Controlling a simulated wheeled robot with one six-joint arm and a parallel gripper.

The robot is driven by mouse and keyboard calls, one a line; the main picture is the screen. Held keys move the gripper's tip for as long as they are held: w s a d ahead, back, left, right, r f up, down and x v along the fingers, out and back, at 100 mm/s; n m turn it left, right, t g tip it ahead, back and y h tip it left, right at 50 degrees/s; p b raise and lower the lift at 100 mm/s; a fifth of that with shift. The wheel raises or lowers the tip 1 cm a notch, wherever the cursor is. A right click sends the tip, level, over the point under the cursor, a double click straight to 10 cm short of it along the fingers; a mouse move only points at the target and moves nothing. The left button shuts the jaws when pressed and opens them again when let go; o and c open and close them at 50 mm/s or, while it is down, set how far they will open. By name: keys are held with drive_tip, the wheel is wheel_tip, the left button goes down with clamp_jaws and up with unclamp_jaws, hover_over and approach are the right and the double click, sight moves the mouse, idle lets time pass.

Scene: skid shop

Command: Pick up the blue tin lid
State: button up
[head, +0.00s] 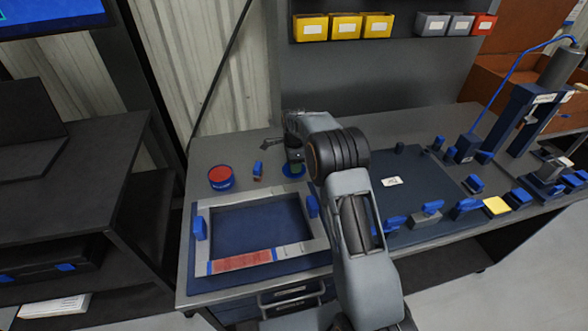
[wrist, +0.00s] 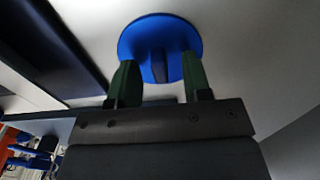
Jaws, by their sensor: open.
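The blue tin lid (wrist: 159,29) is a round blue disc with a raised grip bar across its middle. It lies on the grey bench top, and its blue edge shows under my gripper in the head view (head: 289,173). My gripper (wrist: 158,70) is open, with its two green fingers apart over the near part of the lid. The raised bar lies between the finger lines in the wrist view. I cannot tell whether the fingers touch the lid. In the head view my gripper (head: 293,168) partly hides the lid.
A round blue tin (head: 221,178) with a red top face stands to the left. A small blue-and-tan item (head: 258,170) stands between it and my gripper. A grey frame (head: 203,262) with blue clamps lies in front. Blue fixtures (head: 467,207) crowd the bench's right side.

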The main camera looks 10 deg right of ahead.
drive_tip(key=shift+c, duration=0.3)
clamp_jaws()
drive_tip(key=shift+r, duration=0.1)
